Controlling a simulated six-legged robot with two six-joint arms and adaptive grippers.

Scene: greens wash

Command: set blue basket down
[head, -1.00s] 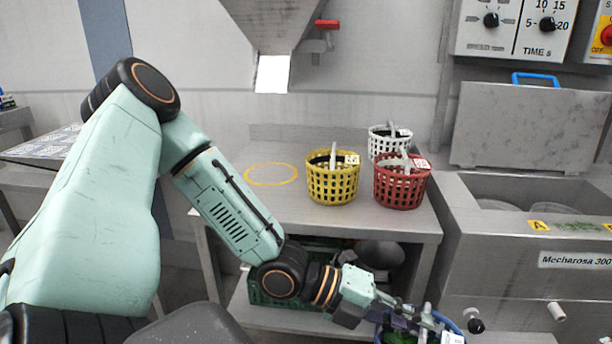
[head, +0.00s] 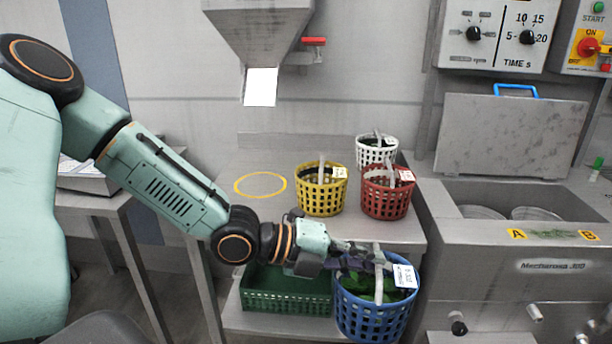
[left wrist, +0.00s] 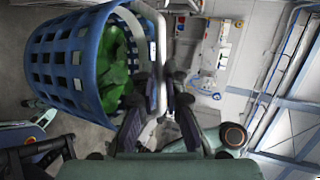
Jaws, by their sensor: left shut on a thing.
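The blue basket (head: 372,312) holds green leaves and has a white tag. It hangs upright from my left gripper (head: 378,262), in front of the table's front edge. The left gripper is shut on the basket's pale handle. In the left wrist view the blue basket (left wrist: 68,62) fills the left side, and the gripper (left wrist: 160,85) closes around its handle. A yellow ring (head: 260,185) is marked on the steel table (head: 232,205), left of the other baskets. The right gripper does not show.
A yellow basket (head: 321,198), a red basket (head: 387,200) and a white basket (head: 376,152) stand on the table. A green crate (head: 285,298) sits on the shelf below. A hopper chute (head: 260,88) hangs above. The washing machine (head: 530,265) stands at right. The ring is empty.

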